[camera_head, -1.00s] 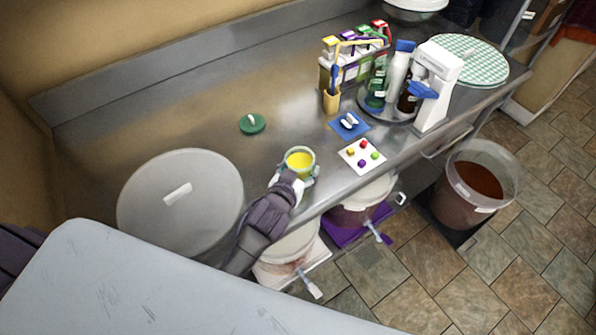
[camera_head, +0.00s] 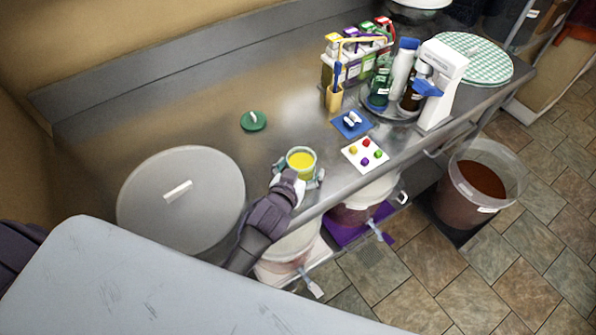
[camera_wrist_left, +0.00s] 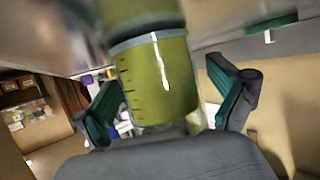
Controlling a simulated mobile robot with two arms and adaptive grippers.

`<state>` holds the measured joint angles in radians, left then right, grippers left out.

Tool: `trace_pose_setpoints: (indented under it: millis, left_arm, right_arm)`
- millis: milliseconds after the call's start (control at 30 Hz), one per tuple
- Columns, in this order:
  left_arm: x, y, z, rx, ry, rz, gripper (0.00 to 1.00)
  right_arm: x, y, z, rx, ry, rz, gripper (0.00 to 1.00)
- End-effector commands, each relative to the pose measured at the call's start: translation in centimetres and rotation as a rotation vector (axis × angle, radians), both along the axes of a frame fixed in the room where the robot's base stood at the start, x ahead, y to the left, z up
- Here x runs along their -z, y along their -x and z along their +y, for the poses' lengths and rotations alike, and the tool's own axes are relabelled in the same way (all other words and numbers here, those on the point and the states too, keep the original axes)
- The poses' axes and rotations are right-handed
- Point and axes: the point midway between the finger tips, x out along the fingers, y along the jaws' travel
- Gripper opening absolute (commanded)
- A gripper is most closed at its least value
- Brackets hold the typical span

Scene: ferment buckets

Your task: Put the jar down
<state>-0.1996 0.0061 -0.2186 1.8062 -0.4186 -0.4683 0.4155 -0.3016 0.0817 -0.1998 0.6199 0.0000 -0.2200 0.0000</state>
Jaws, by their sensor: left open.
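The jar (camera_head: 301,161) is clear with yellow contents. It stands upright on the steel counter (camera_head: 215,140) near its front edge. In the left wrist view the jar (camera_wrist_left: 160,80) fills the middle, with marks down its side. My left gripper (camera_head: 299,174) is at the jar from the front, its green-padded fingers one on each side. In the left wrist view the left gripper (camera_wrist_left: 168,92) is open, with gaps between both pads and the jar. My right gripper is not in view.
A green lid (camera_head: 253,121) lies behind the jar. A white card with coloured pieces (camera_head: 364,154) and a blue mat (camera_head: 351,124) lie to the right. A large round grey lid (camera_head: 182,215) is at left. Buckets stand below the counter edge.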

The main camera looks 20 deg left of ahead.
Motion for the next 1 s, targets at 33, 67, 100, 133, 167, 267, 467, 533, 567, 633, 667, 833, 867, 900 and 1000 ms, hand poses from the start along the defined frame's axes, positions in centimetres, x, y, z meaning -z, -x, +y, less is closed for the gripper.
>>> trace_pose_setpoints:
  millis: [33,67,100,133,167,267,467,533,567,633,667,833,867,900,1000]
  left_arm:
    - [-0.5,0.0,0.0,0.000,-0.001,-0.002,0.96]
    - [-0.4,0.2,0.0,0.000,0.000,-0.001,0.96]
    - [-0.5,0.7,0.0,0.000,0.000,0.000,0.96]
    - [-0.6,1.1,0.0,0.001,0.000,-0.001,0.96]
    - [-0.8,1.6,0.0,0.001,0.000,0.000,0.96]
    - [-1.5,3.5,0.1,0.000,0.001,0.001,0.96]
    - [-3.1,7.5,0.2,0.001,0.001,0.001,0.96]
    - [-3.7,8.7,0.3,0.000,0.001,0.001,0.96]
    - [-3.8,9.1,0.3,0.001,0.001,0.001,0.96]
    - [-4.2,9.9,0.3,0.001,0.000,0.000,0.96]
    - [-4.4,10.2,0.3,0.000,0.000,0.000,0.96]
    - [-4.8,11.0,0.3,0.000,0.000,-0.001,0.96]
    - [-4.9,11.1,0.4,0.000,0.000,-0.001,0.96]
    - [-4.9,11.1,0.4,0.000,0.000,-0.001,0.96]
    - [-4.9,11.1,0.4,0.000,0.000,-0.001,0.96]
  right_arm:
    - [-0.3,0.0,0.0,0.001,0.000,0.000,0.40]
    - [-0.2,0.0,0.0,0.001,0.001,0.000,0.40]
    - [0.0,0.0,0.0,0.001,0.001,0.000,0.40]
    - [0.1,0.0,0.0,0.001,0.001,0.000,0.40]
    - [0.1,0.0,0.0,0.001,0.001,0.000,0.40]
    - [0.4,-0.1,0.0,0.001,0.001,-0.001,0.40]
    - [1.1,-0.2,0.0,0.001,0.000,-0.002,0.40]
    - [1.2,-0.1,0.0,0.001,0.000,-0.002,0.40]
    - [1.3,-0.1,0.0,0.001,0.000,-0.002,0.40]
    - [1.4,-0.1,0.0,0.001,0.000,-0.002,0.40]
    - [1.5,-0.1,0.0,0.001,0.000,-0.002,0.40]
    - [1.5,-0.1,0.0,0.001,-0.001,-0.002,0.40]
    - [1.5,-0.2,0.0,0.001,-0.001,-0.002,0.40]
    - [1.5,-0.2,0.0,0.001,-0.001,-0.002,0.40]
    - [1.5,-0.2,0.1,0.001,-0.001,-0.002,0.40]
